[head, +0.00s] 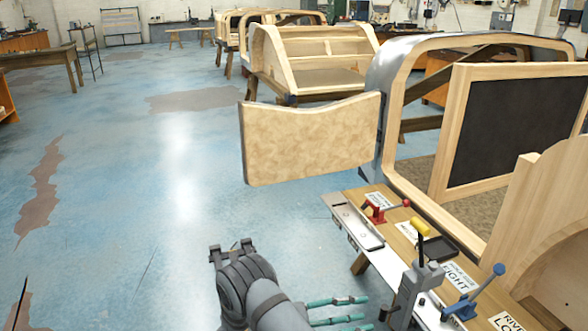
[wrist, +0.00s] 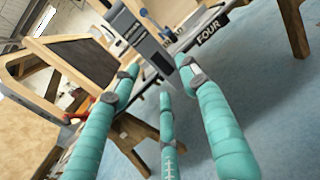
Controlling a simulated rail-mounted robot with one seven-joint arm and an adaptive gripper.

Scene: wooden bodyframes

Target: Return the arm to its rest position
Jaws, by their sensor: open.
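My gripper (head: 366,314) is at the lower middle of the head view, with teal fingers pointing right toward the workbench. My grey arm is bent behind it. In the wrist view my gripper (wrist: 160,78) has its three teal fingers spread apart with nothing between them. It is open and empty. The fingers show clear of the bench edge, though the exact gap is hard to tell.
An open wooden door (head: 310,138) juts left. Blue floor (head: 140,200) at left is clear.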

